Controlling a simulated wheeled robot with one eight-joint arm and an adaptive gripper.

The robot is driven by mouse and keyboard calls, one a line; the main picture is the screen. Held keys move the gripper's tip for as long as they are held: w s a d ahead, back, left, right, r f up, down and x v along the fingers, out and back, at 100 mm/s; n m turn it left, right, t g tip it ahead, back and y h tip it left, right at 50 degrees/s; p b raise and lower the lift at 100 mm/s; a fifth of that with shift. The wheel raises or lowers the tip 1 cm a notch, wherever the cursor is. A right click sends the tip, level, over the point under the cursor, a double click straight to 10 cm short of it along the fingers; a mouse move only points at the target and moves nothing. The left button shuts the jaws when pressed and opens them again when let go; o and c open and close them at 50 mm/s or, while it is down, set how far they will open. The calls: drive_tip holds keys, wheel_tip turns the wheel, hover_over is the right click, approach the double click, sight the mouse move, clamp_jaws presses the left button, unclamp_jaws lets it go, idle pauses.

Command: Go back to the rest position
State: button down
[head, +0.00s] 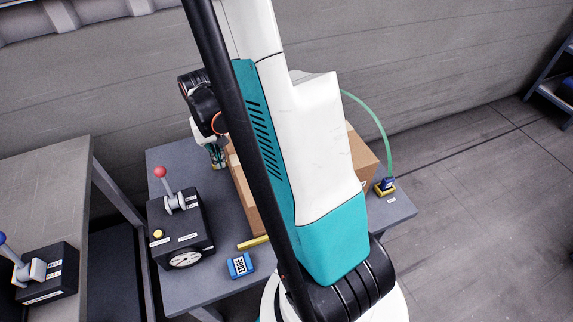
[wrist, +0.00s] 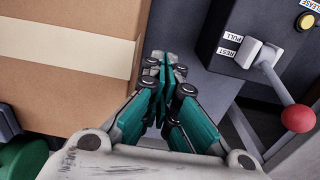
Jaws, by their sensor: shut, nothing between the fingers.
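My gripper (wrist: 164,64) is shut and empty in the wrist view, its teal fingers close together. It is between the cardboard box (wrist: 70,50) on the left and the dark lever box (wrist: 243,20) on the right, over the grey table. In the head view my gripper (head: 217,160) is small and points down at the box's left side, partly hidden by my arm. My arm crosses the middle of that view and hides much of the cardboard box (head: 362,158).
The lever box (head: 180,228) has a red-knobbed lever (head: 160,172) and a gauge. A blue device (head: 240,265) and a yellow bar (head: 253,242) lie in front. A green hose (head: 378,125) reaches a blue-yellow item (head: 385,187). Open floor (head: 480,220) is at right.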

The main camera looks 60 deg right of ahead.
drive_tip(key=shift+r, duration=0.7)
